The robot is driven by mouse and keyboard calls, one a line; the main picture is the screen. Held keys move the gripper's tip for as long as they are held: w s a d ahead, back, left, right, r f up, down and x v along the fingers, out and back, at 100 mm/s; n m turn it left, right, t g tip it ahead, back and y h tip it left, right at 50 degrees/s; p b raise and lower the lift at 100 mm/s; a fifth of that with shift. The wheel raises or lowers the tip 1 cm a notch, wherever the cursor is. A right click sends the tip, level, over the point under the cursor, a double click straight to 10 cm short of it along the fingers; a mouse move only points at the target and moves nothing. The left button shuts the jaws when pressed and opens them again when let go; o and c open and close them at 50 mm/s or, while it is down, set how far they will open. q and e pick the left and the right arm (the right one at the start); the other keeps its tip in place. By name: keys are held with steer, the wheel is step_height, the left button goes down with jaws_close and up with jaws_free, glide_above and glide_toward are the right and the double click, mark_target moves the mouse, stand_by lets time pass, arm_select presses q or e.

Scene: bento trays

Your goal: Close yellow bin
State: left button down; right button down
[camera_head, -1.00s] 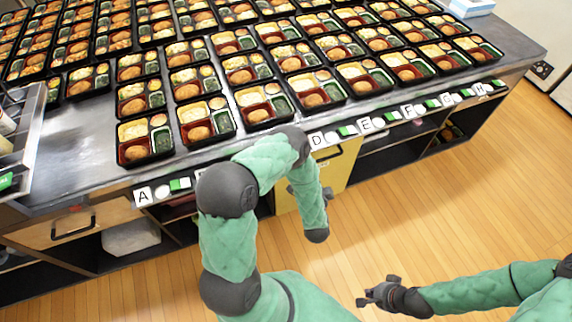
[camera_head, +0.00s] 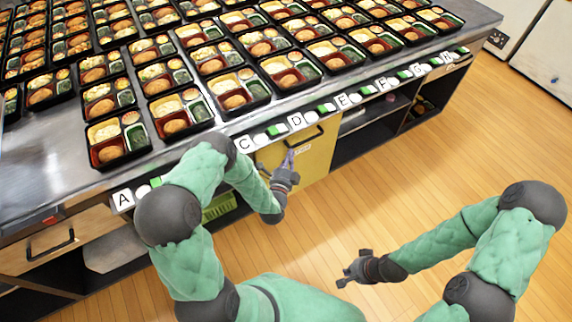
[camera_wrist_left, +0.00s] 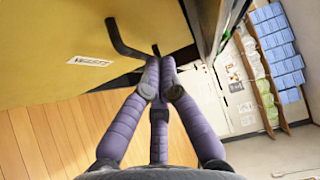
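The yellow bin (camera_head: 318,158) is under the counter, below the label row. Its yellow front with a black handle fills the upper left of the left wrist view (camera_wrist_left: 60,50). How far it stands out is unclear. My left gripper (camera_head: 290,157) is at the bin's front by the handle. In the left wrist view its purple fingers (camera_wrist_left: 159,70) are closed together, tips overlapping the handle's end; whether the handle (camera_wrist_left: 124,42) is between them is unclear. My right gripper (camera_head: 352,268) is open and empty, low over the floor, away from the bin.
The counter (camera_head: 45,170) above holds rows of bento trays. Lettered labels and switches line its front edge. A drawer (camera_head: 45,245) is at left, a green crate (camera_head: 222,206) beside the bin, and open shelves at right. The wooden floor is clear.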

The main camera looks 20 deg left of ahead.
mark_target(287, 139)
arm_select(q)
steer(key=w+a+b, duration=0.1)
steer(key=w, duration=0.1)
steer(key=w+a+b, duration=0.1)
steer(key=w, duration=0.1)
steer(key=w+a, duration=0.1)
steer(key=w, duration=0.2)
steer(key=shift+a+b, duration=0.35)
steer(key=shift+b, duration=0.05)
steer(key=shift+w+a, duration=0.8)
steer(key=shift+a, duration=0.35)
steer(key=shift+r, duration=0.1)
